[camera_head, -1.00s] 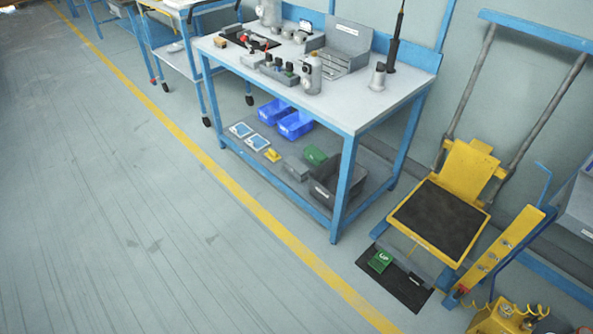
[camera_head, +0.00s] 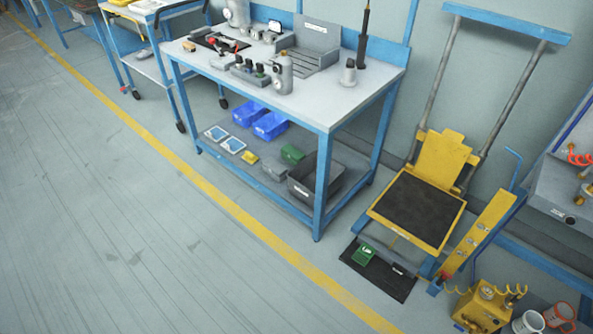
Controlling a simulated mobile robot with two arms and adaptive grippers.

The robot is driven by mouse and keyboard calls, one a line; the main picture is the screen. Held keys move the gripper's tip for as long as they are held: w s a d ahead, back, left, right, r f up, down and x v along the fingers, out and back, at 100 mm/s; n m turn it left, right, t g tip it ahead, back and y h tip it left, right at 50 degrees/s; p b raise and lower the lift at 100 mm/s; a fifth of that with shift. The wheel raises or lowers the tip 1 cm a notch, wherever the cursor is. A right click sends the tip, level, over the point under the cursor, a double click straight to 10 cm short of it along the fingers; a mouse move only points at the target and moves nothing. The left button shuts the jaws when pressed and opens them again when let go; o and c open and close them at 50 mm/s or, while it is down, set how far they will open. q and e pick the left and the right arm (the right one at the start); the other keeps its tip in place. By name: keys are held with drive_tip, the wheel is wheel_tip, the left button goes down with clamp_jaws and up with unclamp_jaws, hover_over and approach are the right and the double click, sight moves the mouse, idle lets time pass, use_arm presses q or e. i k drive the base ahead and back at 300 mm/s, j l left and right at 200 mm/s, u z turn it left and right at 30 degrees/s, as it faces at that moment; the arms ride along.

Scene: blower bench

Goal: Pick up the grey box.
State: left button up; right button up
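Several grey box-like things are in view, and I cannot tell which one the task names. A small grey box (camera_head: 274,169) sits on the lower shelf of the blue-framed bench, between a small yellow item and a green box. A larger dark grey open bin (camera_head: 303,193) with a white label stands to its right, at the shelf's front edge. An open grey case (camera_head: 315,50) with a raised lid stands on the bench top. Neither of my grippers is in view.
Blue bins (camera_head: 271,126) and the green box (camera_head: 292,154) share the shelf. The bench leg (camera_head: 321,190) stands beside the dark bin. A yellow lift trolley (camera_head: 438,160) is at right, a yellow unit (camera_head: 482,308) at lower right. The floor (camera_head: 130,240) at left is clear.

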sight(272, 168)
drive_tip(key=i+j+z, duration=0.1)
drive_tip(key=z, duration=0.3)
drive_tip(key=i+j+z, duration=0.15)
drive_tip(key=z, duration=0.25)
drive_tip(key=i+j+z, duration=0.1)
drive_tip(key=j+z, duration=0.35)
drive_tip(key=z, duration=0.3)
drive_tip(key=i, duration=0.05)
